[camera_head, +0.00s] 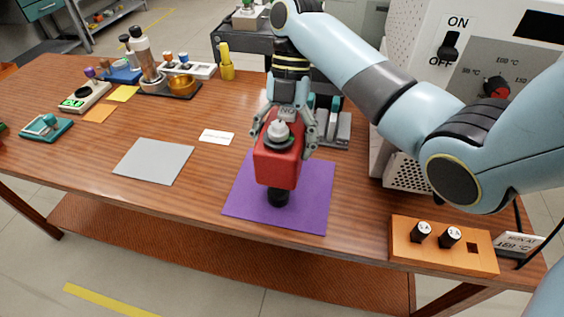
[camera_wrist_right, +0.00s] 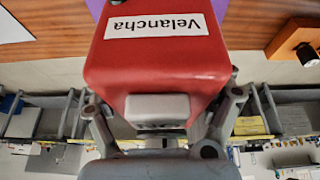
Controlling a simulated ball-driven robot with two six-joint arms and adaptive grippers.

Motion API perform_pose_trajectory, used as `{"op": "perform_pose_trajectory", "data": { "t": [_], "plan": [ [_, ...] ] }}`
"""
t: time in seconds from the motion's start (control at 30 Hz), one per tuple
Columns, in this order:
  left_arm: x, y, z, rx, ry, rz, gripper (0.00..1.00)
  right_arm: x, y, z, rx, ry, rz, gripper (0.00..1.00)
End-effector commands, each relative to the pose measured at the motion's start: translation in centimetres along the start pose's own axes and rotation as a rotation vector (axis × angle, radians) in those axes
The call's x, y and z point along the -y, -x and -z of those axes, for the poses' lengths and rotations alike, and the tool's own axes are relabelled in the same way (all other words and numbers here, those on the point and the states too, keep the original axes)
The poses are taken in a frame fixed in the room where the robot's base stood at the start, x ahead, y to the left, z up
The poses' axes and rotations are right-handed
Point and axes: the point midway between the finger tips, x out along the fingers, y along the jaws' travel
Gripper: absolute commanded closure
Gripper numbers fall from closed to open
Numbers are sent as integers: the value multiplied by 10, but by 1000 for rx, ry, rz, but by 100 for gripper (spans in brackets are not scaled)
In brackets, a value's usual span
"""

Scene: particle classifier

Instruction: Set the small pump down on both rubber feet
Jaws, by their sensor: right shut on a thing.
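The small pump (camera_head: 277,168) is a red block with a grey knob-like part on its upper face and a black round part (camera_head: 278,196) at its lower end. My right gripper (camera_head: 284,132) is shut on the pump, fingers on either side of the red body. The pump is over the purple mat (camera_head: 312,207); I cannot tell whether it touches it. In the right wrist view the red body (camera_wrist_right: 160,65) fills the middle and carries a white label reading "Velancha". I cannot make out the rubber feet. My left gripper is out of view.
A grey mat (camera_head: 153,161) and a white card (camera_head: 217,137) lie to the left on the wooden table. An orange block (camera_head: 440,258) with black knobs stands at the front right, before a white oven-like machine (camera_head: 408,160). Bottles and trays stand at the back left.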

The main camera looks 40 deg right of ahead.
Motion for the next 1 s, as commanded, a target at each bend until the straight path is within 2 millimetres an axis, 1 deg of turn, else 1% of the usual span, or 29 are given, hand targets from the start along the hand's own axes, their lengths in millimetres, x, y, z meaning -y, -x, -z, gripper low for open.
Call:
{"op": "perform_pose_trajectory", "data": {
  "t": [0.03,0.17,0.27,0.37,0.4,0.5,0.87,0.9,1.0],
  "plan": [
    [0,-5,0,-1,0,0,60,-2,-1,-4,1,1,-1,77],
    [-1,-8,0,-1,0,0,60,-4,-2,-7,1,1,-2,77],
    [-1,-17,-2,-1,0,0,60,-3,-11,-11,1,1,-1,77],
    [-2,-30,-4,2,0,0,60,-3,-24,-16,1,1,-1,77],
    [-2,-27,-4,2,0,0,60,-2,-28,-17,-1,-1,1,77],
    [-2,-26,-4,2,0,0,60,-2,-36,-21,1,0,0,77],
    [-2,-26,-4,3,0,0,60,-3,-39,-22,2,0,-1,77],
    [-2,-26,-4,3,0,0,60,-2,-40,-22,1,0,0,16],
    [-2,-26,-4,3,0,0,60,-2,-39,-22,1,0,0,2]
  ]
}}
